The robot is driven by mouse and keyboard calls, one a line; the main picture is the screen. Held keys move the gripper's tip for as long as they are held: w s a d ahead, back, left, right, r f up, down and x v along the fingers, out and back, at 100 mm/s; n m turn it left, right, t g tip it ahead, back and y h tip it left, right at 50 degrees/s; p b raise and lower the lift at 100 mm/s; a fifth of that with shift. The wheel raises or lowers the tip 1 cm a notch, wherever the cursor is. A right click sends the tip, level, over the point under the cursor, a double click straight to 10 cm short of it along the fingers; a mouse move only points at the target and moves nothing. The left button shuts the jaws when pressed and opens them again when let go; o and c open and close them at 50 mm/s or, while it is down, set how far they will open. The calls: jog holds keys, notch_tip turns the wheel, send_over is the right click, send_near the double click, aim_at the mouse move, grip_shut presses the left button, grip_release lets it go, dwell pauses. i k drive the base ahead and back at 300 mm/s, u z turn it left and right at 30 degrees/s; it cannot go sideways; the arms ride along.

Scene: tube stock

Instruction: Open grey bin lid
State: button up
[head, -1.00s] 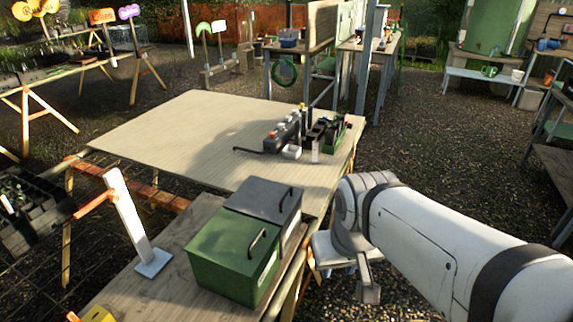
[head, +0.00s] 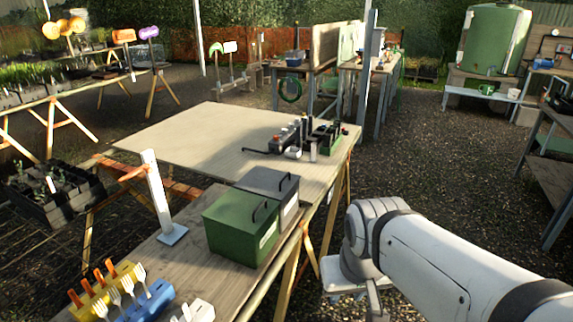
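The grey bin (head: 286,203) stands on the near wooden bench, directly behind the green bin (head: 238,236). Its grey lid (head: 265,181) lies shut and has a dark bar handle (head: 284,182) at its right side. The green bin's lid is also shut, with a similar handle. My gripper (head: 373,302) is at the lower end of my white arm, right of the bench and apart from both bins. Its fingers are partly cut off at the lower edge, so I cannot tell whether it is open.
A larger pale table (head: 205,139) behind holds a cluster of dark and green parts (head: 312,140) at its right edge. A white upright post (head: 157,198) stands left of the bins. Fork racks (head: 145,300) sit at the front left.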

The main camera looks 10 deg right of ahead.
aim_at(270, 184)
jog(key=u, duration=0.15)
jog(key=i, duration=0.9)
jog(key=z, duration=0.05)
